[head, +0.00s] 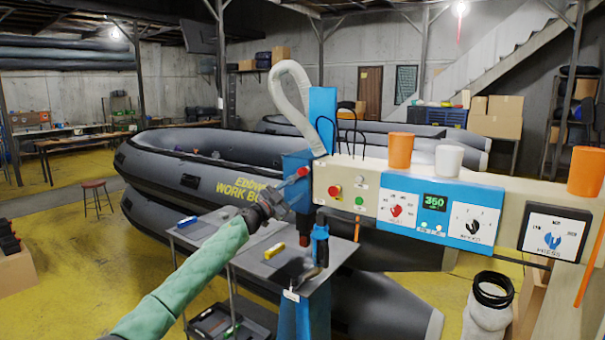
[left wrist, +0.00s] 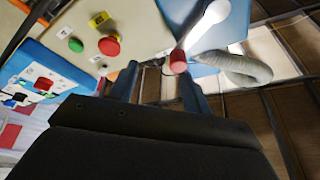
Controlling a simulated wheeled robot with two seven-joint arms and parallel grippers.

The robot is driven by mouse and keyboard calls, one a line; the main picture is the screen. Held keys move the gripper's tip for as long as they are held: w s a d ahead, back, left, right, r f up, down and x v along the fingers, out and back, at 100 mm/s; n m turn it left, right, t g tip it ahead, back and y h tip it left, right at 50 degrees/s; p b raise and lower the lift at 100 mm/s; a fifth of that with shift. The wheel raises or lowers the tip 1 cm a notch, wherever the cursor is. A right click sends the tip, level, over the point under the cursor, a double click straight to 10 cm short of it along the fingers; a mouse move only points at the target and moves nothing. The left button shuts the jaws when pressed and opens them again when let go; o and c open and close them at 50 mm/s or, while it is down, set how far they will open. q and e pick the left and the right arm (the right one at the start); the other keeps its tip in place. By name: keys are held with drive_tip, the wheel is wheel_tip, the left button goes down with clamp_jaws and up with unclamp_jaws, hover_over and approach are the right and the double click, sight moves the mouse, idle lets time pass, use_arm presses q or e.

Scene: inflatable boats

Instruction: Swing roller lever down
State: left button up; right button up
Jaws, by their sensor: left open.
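The roller lever (head: 302,171) has a red knob and sits on the blue head of the machine in the head view. In the left wrist view its pale arm (left wrist: 207,26) runs down to the red knob (left wrist: 178,61). My left gripper (head: 286,188) is open beside the knob. In the left wrist view the open fingers (left wrist: 158,88) point toward the lever, and the knob shows at the tip of the right-hand finger; I cannot tell whether they touch. My right gripper is not in view.
The machine's control panel (head: 345,190) with a red button extends to the right, with orange and white cups (head: 448,160) on top. Below is a grey table (head: 340,250) with a yellow tool (head: 274,251). A grey inflatable boat (head: 190,160) lies behind.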

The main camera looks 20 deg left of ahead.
sight(300, 173)
use_arm(q)
drive_tip(key=shift+m+g+h, duration=0.3)
drive_tip(key=shift+m+g, duration=0.2)
drive_tip(key=r, duration=0.1)
drive_tip(key=w+a+r, duration=0.1)
drive_tip(key=r, duration=0.1)
drive_tip(key=shift+w+a+r+p, duration=0.25)
drive_tip(key=shift+w+r+p, duration=0.05)
drive_tip(key=shift+w+r, duration=0.1)
drive_tip(key=p+x, duration=0.1)
drive_tip(key=x, duration=0.3)
drive_tip(key=shift+w+d+p, duration=0.1)
drive_tip(key=shift+p, duration=0.25)
drive_tip(key=shift+p+x, duration=0.4)
drive_tip(key=shift+x, duration=0.85)
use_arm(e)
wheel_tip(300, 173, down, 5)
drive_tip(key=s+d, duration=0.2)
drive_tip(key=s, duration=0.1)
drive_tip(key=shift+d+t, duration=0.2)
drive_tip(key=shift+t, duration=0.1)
use_arm(q)
drive_tip(key=shift+f, duration=0.1)
clamp_jaws()
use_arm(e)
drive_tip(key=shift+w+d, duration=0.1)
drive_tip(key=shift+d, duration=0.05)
